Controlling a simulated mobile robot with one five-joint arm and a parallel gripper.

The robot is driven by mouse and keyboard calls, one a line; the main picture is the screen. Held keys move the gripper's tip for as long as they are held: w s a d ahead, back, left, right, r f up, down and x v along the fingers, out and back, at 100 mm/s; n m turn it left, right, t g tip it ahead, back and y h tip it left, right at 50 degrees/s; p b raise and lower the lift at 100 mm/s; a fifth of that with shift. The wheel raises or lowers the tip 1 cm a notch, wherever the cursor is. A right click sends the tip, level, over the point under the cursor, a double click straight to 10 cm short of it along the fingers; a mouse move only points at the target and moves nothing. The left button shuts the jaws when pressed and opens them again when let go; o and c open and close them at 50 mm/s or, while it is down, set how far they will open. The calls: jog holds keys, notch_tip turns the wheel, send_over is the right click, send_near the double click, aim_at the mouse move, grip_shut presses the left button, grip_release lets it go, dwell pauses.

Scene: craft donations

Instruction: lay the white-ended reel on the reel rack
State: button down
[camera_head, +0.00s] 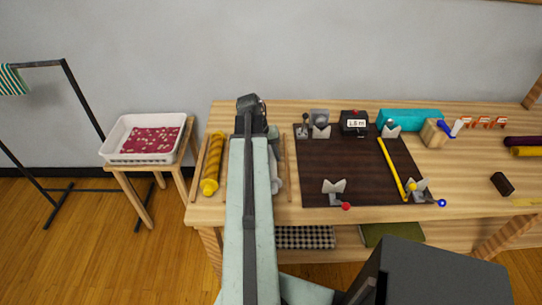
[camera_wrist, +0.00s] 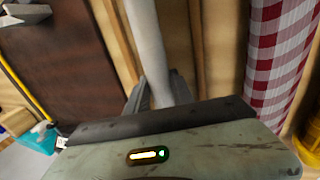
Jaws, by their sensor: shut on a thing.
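My gripper (camera_wrist: 157,92) is shut on a smooth pale grey-white cylinder, which I take to be the white-ended reel (camera_wrist: 147,42). Its far part runs out of the top of the wrist view. In the head view my arm hides most of it. Wooden rails (camera_wrist: 196,45) run along both sides of it below, seemingly the reel rack; one rail also shows right of my arm in the head view (camera_head: 288,170). I cannot tell if the reel touches them. A red-and-white gingham roll (camera_wrist: 278,60) and a yellow roll (camera_head: 213,165) lie beside it.
A dark brown mat (camera_head: 350,165) with grey V-shaped stands (camera_head: 334,187) and a yellow strip (camera_head: 391,168) lies right of my arm. A turquoise block (camera_head: 410,118) and a black box (camera_head: 354,123) stand behind. A white tray (camera_head: 186,123) sits on a stool at left.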

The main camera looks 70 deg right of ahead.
dwell(0.3)
jog(key=c, duration=1)
grip_release()
jog(key=p+v, duration=0.7)
jog(key=v, duration=0.1)
jog(key=shift+p, duration=0.4)
